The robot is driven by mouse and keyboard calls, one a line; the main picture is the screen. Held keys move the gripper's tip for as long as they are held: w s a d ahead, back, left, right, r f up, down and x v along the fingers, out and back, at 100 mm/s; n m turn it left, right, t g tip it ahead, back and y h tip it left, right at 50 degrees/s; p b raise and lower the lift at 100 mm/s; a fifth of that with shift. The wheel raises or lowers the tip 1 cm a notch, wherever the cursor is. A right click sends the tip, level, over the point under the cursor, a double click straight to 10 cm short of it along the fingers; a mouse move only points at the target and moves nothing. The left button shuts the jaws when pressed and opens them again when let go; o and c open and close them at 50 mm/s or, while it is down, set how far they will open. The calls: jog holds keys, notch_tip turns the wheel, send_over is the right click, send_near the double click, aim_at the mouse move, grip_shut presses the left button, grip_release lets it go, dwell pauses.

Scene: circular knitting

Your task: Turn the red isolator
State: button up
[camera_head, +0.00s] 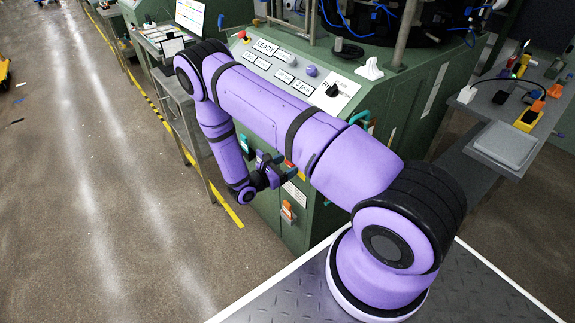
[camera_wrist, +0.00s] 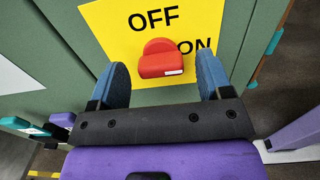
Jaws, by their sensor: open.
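The red isolator (camera_wrist: 160,62) is a red rotary knob on a yellow plate (camera_wrist: 118,22) with the words OFF and ON, in the wrist view. The knob's grip bar lies roughly level in that view, and a small white mark shows at its right end. My gripper (camera_wrist: 163,80) is open, with one blue finger to the left and one to the right of the knob, apart from it. In the head view my gripper (camera_head: 272,172) is by the green machine's front, and my arm hides most of the yellow plate.
The green machine cabinet (camera_head: 400,110) carries a sloped panel with a black knob (camera_head: 333,90) and labels. Orange (camera_head: 289,207) and teal handles stick out from its front. A grey side table (camera_head: 470,100) with tools is at right. The floor at left is open.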

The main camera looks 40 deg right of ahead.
jog(key=shift+d, duration=0.45)
jog(key=c, duration=0.9)
